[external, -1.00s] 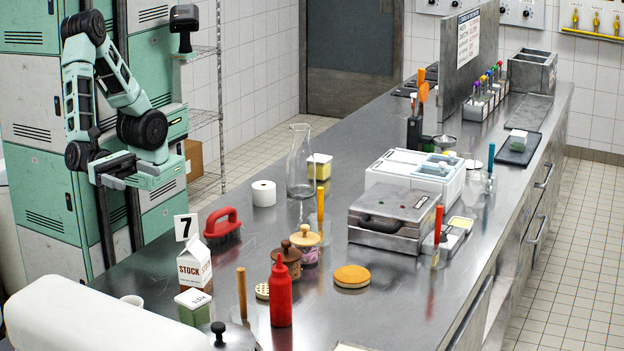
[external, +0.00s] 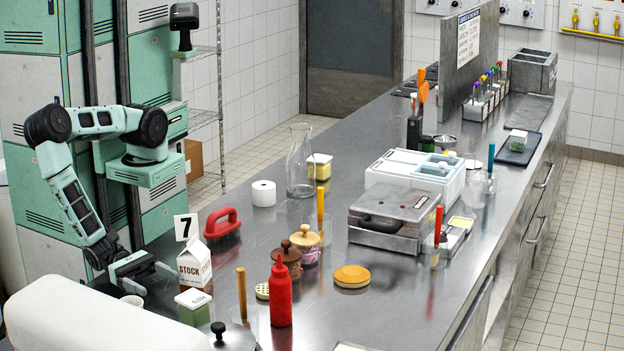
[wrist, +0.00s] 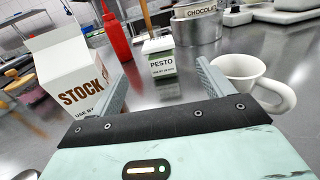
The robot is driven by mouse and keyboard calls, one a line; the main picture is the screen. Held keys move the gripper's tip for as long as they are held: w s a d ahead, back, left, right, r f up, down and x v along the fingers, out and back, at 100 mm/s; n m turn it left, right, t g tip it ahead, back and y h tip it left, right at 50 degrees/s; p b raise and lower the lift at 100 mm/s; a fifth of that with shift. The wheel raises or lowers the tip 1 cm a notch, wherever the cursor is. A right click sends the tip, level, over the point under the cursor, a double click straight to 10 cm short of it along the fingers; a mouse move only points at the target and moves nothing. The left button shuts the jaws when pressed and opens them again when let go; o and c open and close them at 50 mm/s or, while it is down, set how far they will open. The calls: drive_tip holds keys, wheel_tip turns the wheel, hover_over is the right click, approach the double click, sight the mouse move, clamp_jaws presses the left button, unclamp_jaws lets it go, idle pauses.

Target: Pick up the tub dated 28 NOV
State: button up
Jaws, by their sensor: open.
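A small white-lidded tub with green contents (external: 193,306) stands on the near left of the steel counter. In the wrist view this tub (wrist: 162,66) reads PESTO, with a use-by line too small to read surely. My gripper (external: 156,277) is open and empty, low over the counter's left edge, short of the tub. In the wrist view the tub is ahead, between the two fingers and beyond their tips. Other tubs are a yellow one (external: 319,172) by the glass flask and a green one (external: 517,141) on a black tray; their dates are not readable.
A STOCK carton (wrist: 72,75) stands close left of my fingers and a white mug (wrist: 238,70) close right. Behind the tub are a red bottle (external: 281,300), a wooden-handled tool (external: 242,292) and a metal pot marked CHOCOLATE (wrist: 200,32). A white rounded object (external: 90,318) fills the near left.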

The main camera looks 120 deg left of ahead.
drive_tip(key=p, duration=0.2)
approach(203, 305)
drive_tip(key=w, duration=0.1)
drive_tip(key=w+d, duration=0.1)
drive_tip(key=w, duration=0.1)
drive_tip(key=shift+w, duration=0.25)
drive_tip(key=w+p, duration=0.1)
drive_tip(key=w, duration=0.1)
drive_tip(key=w+p, duration=0.1)
drive_tip(key=w, duration=0.1)
drive_tip(key=shift+d+p, duration=0.25)
drive_tip(key=shift+p, duration=0.05)
drive_tip(key=shift+w+d, duration=0.15)
drive_tip(key=shift+w, duration=0.45)
drive_tip(key=c, duration=1.2)
